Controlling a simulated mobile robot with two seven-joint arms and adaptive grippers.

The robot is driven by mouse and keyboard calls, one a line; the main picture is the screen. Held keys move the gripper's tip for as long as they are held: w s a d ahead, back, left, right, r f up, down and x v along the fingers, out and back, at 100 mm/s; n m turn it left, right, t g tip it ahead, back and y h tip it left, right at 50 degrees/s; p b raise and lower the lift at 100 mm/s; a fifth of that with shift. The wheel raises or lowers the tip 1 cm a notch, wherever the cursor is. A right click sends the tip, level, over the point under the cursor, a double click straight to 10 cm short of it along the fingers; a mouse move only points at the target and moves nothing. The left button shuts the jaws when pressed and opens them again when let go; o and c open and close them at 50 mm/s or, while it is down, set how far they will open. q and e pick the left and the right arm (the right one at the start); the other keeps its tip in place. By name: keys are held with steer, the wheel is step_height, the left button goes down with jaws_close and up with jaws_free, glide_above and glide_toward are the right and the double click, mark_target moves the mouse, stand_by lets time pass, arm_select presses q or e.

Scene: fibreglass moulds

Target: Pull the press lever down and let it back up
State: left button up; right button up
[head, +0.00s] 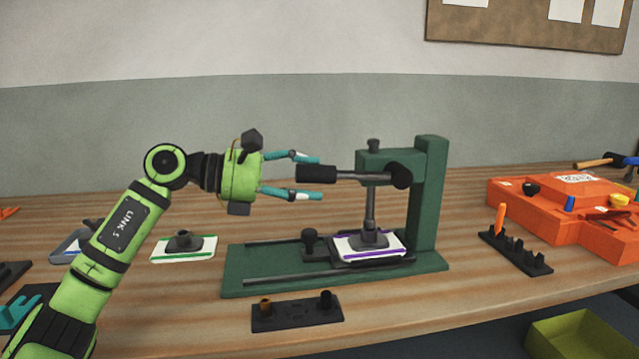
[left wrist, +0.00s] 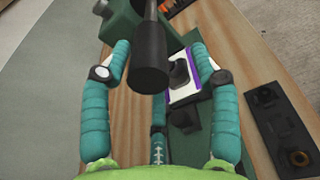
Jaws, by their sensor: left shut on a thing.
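The green press (head: 427,190) stands upright mid-table on its base. Its lever (head: 350,175) points left, roughly level, with a black grip (head: 314,173) at its end. My left gripper (head: 319,176) is shut on this grip, one finger above and one below it in the head view. In the left wrist view the grip (left wrist: 147,70) lies between the two teal fingers (left wrist: 160,65). The press's grey ram (head: 370,205) points down at a dark foot (head: 370,238) on a white plate with purple edges (head: 395,240). I cannot tell whether they touch. My right gripper is not in view.
A white plate with green edges (head: 160,254) lies left of the press. A black block (head: 297,312) lies in front of it. A black rack (head: 515,252) and an orange mould (head: 500,200) stand to the right. A green bin (head: 565,335) is below the front edge.

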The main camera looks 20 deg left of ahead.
arm_select(q)
steer(key=v, duration=0.9)
steer(key=shift+s+r, duration=0.2)
steer(key=shift+s, duration=0.1)
